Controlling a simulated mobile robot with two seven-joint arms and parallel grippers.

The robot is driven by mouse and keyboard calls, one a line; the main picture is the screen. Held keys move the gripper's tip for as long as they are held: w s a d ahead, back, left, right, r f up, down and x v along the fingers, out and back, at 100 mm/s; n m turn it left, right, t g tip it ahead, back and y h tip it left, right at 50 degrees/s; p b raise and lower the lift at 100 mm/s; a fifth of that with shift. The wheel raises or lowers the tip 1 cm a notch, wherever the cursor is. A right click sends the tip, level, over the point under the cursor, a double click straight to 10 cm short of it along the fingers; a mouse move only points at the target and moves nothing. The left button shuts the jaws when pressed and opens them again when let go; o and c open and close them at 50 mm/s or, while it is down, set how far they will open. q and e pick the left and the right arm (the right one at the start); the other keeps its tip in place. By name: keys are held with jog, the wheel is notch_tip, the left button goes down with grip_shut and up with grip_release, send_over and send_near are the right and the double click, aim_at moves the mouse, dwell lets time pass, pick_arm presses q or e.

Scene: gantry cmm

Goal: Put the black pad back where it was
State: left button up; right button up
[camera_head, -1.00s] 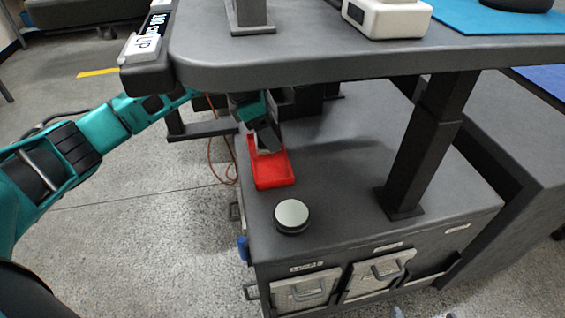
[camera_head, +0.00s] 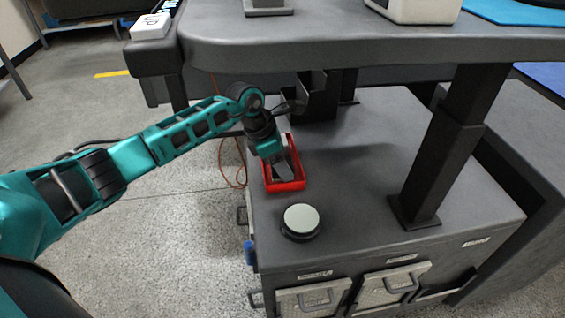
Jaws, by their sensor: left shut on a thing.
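My left gripper (camera_head: 281,160) reaches under the tabletop and points down into the red tray (camera_head: 286,186) on the lower grey surface. It is shut on a dark thing, which I take to be the black pad; the fingers and the tray wall hide most of it. I cannot tell whether the pad touches the tray floor. My right gripper is not in view.
A round black puck with a pale top (camera_head: 301,221) stands in front of the tray. The tabletop (camera_head: 330,40) overhangs from above, and a dark post (camera_head: 440,150) stands to the right. The lower surface is clear between tray and post.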

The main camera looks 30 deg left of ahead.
pick_arm(q)
jog(key=shift+f, duration=0.1)
jog(key=o, duration=0.7)
jog(key=shift+o, duration=0.2)
jog(key=shift+r, duration=0.35)
jog(key=p+v, duration=0.2)
jog(key=v, duration=0.9)
jog(key=shift+a+r+p, duration=0.15)
jog(key=shift+r+p, duration=0.15)
jog(key=shift+p, duration=0.05)
jog(key=shift+s, duration=0.15)
